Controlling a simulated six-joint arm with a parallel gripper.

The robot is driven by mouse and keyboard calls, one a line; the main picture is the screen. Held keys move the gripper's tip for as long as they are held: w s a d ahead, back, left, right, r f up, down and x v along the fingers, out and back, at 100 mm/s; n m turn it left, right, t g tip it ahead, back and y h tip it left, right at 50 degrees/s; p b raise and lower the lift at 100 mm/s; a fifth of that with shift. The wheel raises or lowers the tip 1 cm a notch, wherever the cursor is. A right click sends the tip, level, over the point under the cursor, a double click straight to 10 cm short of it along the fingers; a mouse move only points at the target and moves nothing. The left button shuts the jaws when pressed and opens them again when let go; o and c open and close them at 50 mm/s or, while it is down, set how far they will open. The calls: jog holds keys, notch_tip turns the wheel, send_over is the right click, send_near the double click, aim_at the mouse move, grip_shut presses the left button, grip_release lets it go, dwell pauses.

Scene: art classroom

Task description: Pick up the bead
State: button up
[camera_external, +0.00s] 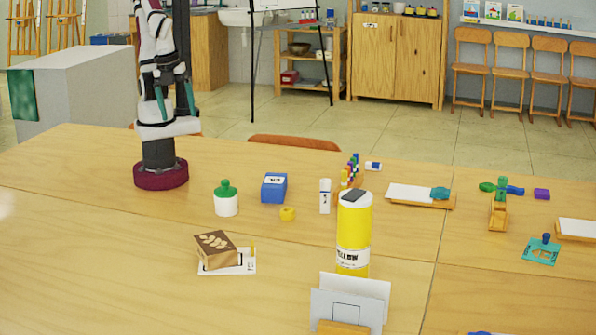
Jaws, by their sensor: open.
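A small yellow piece (287,214), which looks like the bead, lies on the wooden table just below a blue box. It is too small to make out a hole. My gripper (175,100) is high above my base at the back left of the table, with its two teal fingers apart and pointing down. It is open, empty and well away from the yellow piece, up and to the left of it.
Near the yellow piece are a blue box (274,188), a white jar with a green lid (227,203), a white glue-like tube (325,197) and a tall yellow bottle (353,235). A stamp block (216,250) lies in front left. The table's left front (90,260) is clear.

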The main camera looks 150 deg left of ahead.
jog(key=w+a+m+g+y, duration=0.2)
jog(key=w, duration=0.6)
jog(key=w+a+m+g+y, duration=0.1)
jog(key=w+a+m+y, duration=0.15)
jog(key=w, duration=0.55)
jog(key=w+f+m+y, duration=0.2)
jog(key=w+f+y, duration=0.2)
jog(key=w+f, duration=0.45)
jog(key=m+y, duration=0.3)
send_near(290, 210)
jog(key=x, duration=0.9)
jog(key=shift+w, duration=0.1)
jog(key=c, duration=1.3)
